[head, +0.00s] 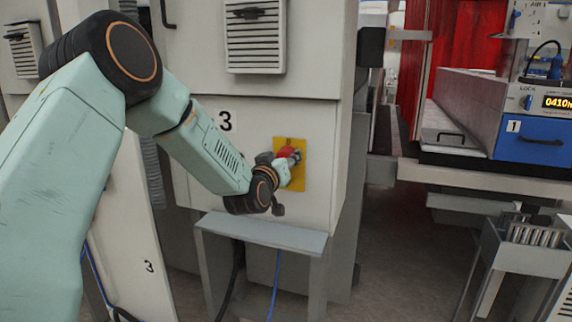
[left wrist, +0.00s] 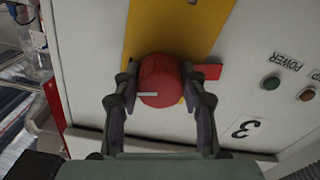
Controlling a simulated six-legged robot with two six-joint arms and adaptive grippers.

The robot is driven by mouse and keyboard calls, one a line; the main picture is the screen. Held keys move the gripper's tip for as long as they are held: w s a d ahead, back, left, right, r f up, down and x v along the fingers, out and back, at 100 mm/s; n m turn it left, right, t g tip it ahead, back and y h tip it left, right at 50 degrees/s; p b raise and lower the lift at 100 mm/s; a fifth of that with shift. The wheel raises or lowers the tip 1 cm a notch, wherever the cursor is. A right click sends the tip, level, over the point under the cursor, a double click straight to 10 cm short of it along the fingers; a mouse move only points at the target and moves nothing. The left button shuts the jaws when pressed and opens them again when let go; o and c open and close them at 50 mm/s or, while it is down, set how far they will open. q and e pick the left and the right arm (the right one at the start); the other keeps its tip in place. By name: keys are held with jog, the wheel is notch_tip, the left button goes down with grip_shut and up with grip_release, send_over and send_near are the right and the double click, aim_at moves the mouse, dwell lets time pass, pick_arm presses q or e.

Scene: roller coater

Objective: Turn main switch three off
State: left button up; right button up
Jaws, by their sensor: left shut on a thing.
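The main switch is a round red knob (left wrist: 162,76) with a short white mark, on a yellow plate (left wrist: 170,22). A small red tab (left wrist: 209,71) sticks out beside it. In the head view, the red of the switch (head: 287,152) shows on the yellow plate (head: 291,183), on the cabinet numbered 3. My left gripper (left wrist: 160,92) is shut on the knob, one finger on each side of it. In the head view my left gripper (head: 291,160) reaches the plate from the left and covers part of the switch. My right gripper is not in view.
A "POWER" label (left wrist: 285,62), a green button (left wrist: 271,82) and a reddish button (left wrist: 307,94) lie near the switch. A grey metal stand (head: 262,234) is below my left wrist. A blue unit (head: 540,140) marked 1 is at the right, past open floor.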

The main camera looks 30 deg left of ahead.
pick_arm(q)
jog(key=n+b, duration=0.2)
jog(key=n, duration=0.1)
jog(key=shift+n, duration=0.4)
jog(key=n+b, duration=0.2)
jog(key=n, duration=0.1)
jog(key=shift+n+b, duration=0.3)
jog(key=shift+b, duration=0.1)
jog(key=n+b, duration=0.3)
jog(key=n, duration=0.1)
jog(key=shift+n+b, duration=1)
jog(key=shift+n, duration=0.5)
jog(key=shift+f, duration=0.1)
